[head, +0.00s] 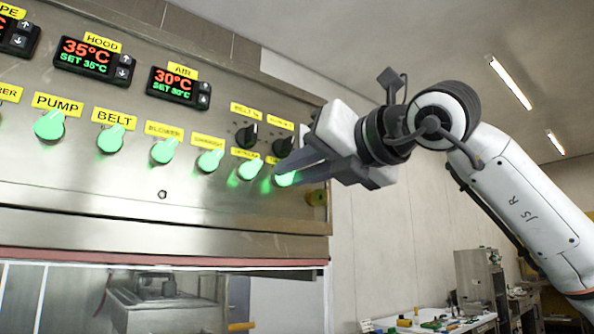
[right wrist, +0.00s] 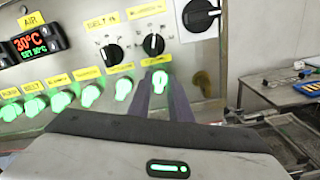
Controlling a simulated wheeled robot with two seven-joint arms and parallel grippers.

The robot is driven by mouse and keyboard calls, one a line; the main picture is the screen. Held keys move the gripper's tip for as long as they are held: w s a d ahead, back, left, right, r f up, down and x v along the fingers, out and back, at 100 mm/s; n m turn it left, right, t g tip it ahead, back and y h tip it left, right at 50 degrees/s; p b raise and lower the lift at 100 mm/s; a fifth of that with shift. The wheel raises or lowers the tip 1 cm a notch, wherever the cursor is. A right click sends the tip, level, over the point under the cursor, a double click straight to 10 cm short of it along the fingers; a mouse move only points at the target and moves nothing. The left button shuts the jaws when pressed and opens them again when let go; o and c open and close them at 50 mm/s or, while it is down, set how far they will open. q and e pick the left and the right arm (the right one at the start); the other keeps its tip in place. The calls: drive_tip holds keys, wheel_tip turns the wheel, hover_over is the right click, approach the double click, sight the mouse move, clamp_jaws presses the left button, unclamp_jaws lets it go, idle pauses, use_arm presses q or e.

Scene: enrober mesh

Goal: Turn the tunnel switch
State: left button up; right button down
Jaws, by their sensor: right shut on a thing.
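A row of green-lit round switches runs along the steel panel. The switch at the right end of the row, the tunnel switch by its place (head: 285,179), has a small yellow label above it that is too small to read surely. My right gripper (head: 283,172) is shut on this switch, reaching in from the right. In the right wrist view the green knob (right wrist: 160,80) shows between the two fingertips of the gripper (right wrist: 160,84). Fingers hide part of the knob in the head view. My left gripper is not in view.
Two black dials (head: 247,135) sit just above the right end of the row. A larger black knob (right wrist: 200,15) is higher up on the right. Green switches (head: 210,160) stand close on the left. A cluttered table (head: 430,322) is at the back right.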

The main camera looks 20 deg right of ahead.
drive_tip(key=n+p, duration=0.1)
drive_tip(key=n, duration=0.9)
drive_tip(key=shift+a, duration=0.15)
idle(0.5)
drive_tip(key=c, duration=1.8)
unclamp_jaws()
drive_tip(key=shift+c, duration=0.2)
drive_tip(key=shift+s, duration=0.1)
